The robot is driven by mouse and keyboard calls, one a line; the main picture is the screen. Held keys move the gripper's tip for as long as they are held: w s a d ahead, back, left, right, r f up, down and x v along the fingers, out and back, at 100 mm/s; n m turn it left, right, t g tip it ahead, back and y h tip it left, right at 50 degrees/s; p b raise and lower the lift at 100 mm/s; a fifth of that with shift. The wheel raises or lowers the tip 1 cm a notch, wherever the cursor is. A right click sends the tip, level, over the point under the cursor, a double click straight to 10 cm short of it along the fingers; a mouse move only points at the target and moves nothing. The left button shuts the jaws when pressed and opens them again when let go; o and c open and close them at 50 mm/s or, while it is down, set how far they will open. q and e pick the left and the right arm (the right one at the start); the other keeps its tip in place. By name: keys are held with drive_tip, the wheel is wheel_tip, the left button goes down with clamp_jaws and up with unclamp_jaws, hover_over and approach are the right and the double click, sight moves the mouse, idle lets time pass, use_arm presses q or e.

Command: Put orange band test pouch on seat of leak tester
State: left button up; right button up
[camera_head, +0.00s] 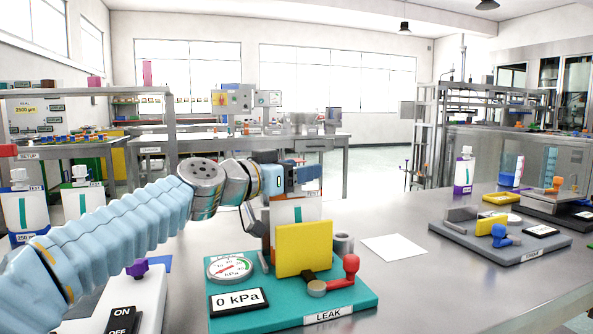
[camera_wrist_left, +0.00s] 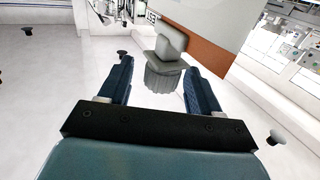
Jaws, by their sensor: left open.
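The leak tester has a teal base (camera_head: 355,297) with a pressure gauge, a "0 kPa" display, an upright yellow plate (camera_head: 304,248) and a red-knobbed lever. The orange band test pouch (camera_head: 293,213) stands upright just behind the yellow plate, which hides its lower part; whether it rests fully on the seat cannot be seen. My left gripper (camera_head: 306,177) is at the top of the pouch. In the left wrist view the gripper (camera_wrist_left: 165,82) is open, with a grey spout and cap (camera_wrist_left: 167,62) between the fingers, apart from them. The pouch's orange band (camera_wrist_left: 200,42) shows beyond. My right gripper is not in view.
A grey fixture (camera_head: 500,240) with yellow and blue parts stands to the right on the bench. A white sheet (camera_head: 394,248) lies between it and the tester. White bottles (camera_head: 82,190) stand at left. An ON/OFF box (camera_head: 125,310) is at front left. The front right bench is clear.

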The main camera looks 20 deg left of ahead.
use_arm(q)
drive_tip(key=shift+r, duration=0.2)
drive_tip(key=b+v, duration=0.4)
drive_tip(key=v, duration=0.8)
drive_tip(key=shift+f, duration=0.1)
